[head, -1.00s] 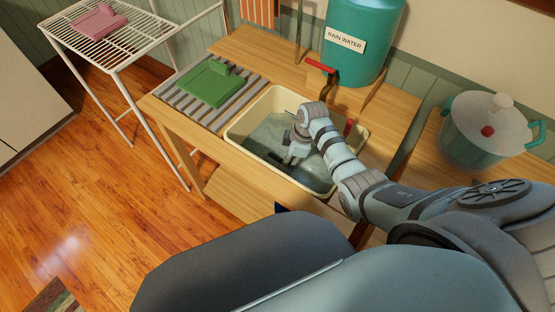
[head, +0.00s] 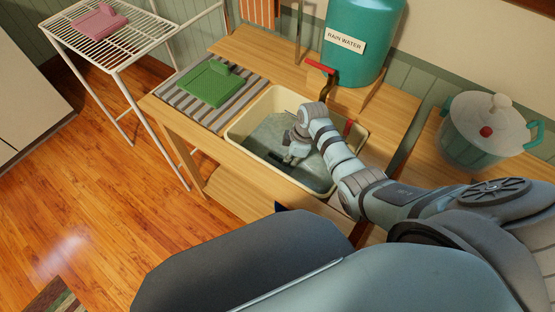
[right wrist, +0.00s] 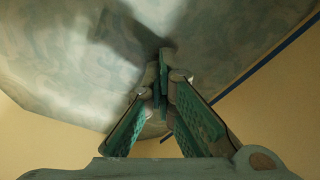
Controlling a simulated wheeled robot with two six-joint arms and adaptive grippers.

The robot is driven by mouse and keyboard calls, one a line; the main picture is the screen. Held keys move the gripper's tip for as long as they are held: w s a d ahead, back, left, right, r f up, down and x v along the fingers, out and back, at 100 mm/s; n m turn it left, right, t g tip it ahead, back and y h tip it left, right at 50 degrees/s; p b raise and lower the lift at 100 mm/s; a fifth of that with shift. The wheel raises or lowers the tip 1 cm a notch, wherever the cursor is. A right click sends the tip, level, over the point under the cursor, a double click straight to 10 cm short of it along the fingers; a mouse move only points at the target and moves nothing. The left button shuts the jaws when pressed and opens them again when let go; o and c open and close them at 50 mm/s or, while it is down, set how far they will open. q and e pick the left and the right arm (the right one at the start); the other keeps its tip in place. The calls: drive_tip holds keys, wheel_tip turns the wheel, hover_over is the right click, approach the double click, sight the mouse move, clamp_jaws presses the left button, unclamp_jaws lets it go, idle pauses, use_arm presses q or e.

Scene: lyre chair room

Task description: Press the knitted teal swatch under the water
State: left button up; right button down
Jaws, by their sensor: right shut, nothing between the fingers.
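The cream basin (head: 240,131) holds grey-green water (head: 272,134). My right gripper (head: 291,160) reaches down into the basin, its fingers shut and empty at or near the water. In the right wrist view the closed fingertips (right wrist: 163,80) point at the mottled surface, with a dark shadow beside them. I cannot make out the teal swatch clearly in either view; a darker patch lies in the basin around the fingers, but I cannot tell whether it is cloth or shadow. My left gripper is not in view.
A green knitted piece (head: 210,83) lies on a striped mat (head: 178,97) left of the basin. A pink piece (head: 97,22) lies on a white wire rack (head: 72,43). A teal rain water barrel (head: 362,62) with a red tap stands behind. A lidded pot (head: 475,145) stands right.

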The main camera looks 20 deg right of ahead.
drive_tip(key=shift+s+f+p, duration=0.25)
drive_tip(key=shift+s+p, duration=0.05)
drive_tip(key=shift+p, duration=1.4)
idle(4.1)
drive_tip(key=a+p+v, duration=0.1)
drive_tip(key=p+v, duration=0.6)
drive_tip(key=shift+w+r, duration=0.2)
drive_tip(key=shift+w, duration=0.5)
drive_tip(key=w+a+p+v, duration=0.1)
drive_tip(key=a+p+v, duration=0.1)
drive_tip(key=v, duration=1.1)
drive_tip(key=shift+w+r+p, duration=0.25)
drive_tip(key=shift+r+p, duration=0.35)
drive_tip(key=shift+p, duration=0.2)
